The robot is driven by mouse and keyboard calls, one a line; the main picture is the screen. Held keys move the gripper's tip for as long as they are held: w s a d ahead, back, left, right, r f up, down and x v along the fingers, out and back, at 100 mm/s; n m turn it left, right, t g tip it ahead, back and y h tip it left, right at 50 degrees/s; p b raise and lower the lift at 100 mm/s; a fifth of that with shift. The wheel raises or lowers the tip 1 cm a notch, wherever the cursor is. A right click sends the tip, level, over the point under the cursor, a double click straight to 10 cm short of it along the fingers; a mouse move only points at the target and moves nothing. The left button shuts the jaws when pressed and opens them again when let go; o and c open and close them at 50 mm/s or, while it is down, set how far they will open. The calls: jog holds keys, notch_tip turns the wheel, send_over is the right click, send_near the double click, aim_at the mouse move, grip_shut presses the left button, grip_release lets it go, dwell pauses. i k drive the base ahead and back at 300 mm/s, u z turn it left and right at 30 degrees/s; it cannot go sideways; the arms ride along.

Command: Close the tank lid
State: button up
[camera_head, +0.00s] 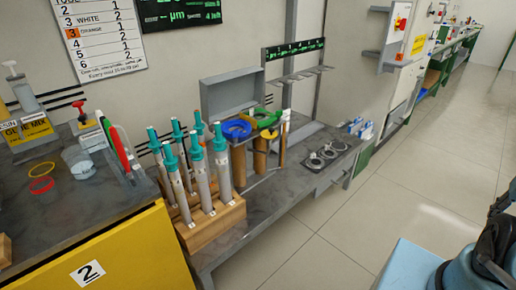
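A grey panel (232,94) that looks like a raised tank lid stands nearly upright at the back of the grey bench, left of centre. The tank body under the panel is mostly hidden by these and by the rods in front. I cannot make out my gripper.
A wooden block (212,226) holds several teal-topped rods in front of the panel. A dark tray with round cups (323,157) sits to its right. A yellow cabinet (130,255) stands at left. The tiled floor (400,190) is clear at right.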

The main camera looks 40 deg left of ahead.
aim_at(224, 95)
jog(key=u, duration=2.2)
jog(key=k, duration=0.4)
jog(key=u, duration=0.25)
jog(key=i, duration=0.9)
jog(key=z, duration=0.25)
